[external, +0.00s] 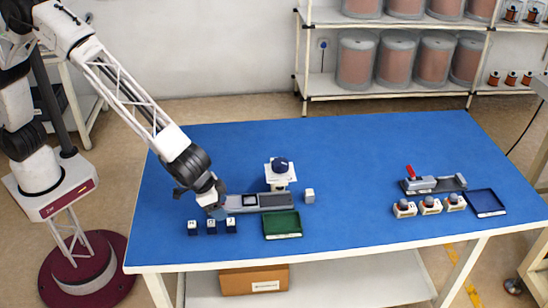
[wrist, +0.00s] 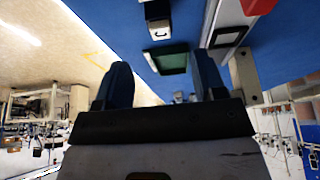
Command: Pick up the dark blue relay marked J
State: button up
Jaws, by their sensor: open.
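Three dark blue relays with white marked tops stand in a row at the table's front left in the external view: a left one (external: 192,228), a middle one (external: 211,228) and a right one (external: 231,226). Their letters are too small to read surely, so I cannot tell which is J. My gripper (external: 217,211) is just behind the row, near the middle and right relays, at the left end of a grey fixture. In the wrist view its two dark fingers (wrist: 162,64) stand apart with nothing seen held between them.
The grey fixture (external: 243,204) lies beside my gripper. A green tray (external: 283,224) is right of the relays, with a small pale block (external: 309,196) behind it. A white stand with a dark blue top (external: 280,165) is behind. The table's middle right is clear.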

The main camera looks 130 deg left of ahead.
aim_at(231, 221)
jog(key=shift+x, duration=1.2)
jog(key=shift+f, duration=0.1)
jog(key=shift+x, duration=2.5)
jog(key=c, duration=1)
jog(key=shift+r, duration=4.95)
